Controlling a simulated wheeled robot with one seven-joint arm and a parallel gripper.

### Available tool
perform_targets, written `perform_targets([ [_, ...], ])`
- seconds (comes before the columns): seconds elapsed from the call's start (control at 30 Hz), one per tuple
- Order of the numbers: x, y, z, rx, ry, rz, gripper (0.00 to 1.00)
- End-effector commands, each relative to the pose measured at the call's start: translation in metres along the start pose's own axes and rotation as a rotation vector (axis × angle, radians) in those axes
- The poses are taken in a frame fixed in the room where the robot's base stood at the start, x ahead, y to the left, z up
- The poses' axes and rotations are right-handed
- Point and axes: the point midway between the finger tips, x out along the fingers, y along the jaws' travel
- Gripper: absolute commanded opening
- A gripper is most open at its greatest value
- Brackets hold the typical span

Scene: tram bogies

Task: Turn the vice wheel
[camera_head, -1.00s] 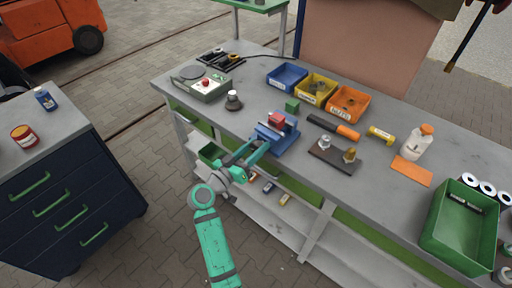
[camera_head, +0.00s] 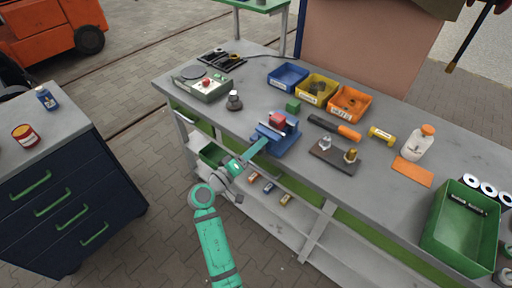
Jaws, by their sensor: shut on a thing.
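A blue vice (camera_head: 277,135) stands at the front edge of the grey workbench, with a red block (camera_head: 277,119) at its jaws. My gripper (camera_head: 258,144) is at the vice's front side, reaching up to it from the lower left. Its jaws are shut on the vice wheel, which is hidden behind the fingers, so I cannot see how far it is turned.
A green block (camera_head: 293,105) and blue, yellow and orange bins (camera_head: 350,103) stand behind the vice. A dark plate with two fittings (camera_head: 334,157) lies to its right. A dark weight (camera_head: 234,101) and a control box (camera_head: 203,86) stand to its left.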

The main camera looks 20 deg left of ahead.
Motion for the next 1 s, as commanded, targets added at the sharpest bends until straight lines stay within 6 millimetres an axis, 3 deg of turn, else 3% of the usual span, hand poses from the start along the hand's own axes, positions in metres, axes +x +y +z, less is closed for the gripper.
perform_targets([
  [0.47, -0.0006, -0.0008, 0.0001, -0.015, 0.000, -0.001, 0.19],
  [0.5, -0.0006, -0.0008, 0.0001, -0.015, 0.000, -0.001, 0.46],
  [0.57, -0.0006, -0.0007, 0.0000, -0.015, 0.000, -0.001, 0.60],
  [1.0, -0.0005, -0.0029, 0.0006, -0.015, 0.000, -0.005, 0.60],
])
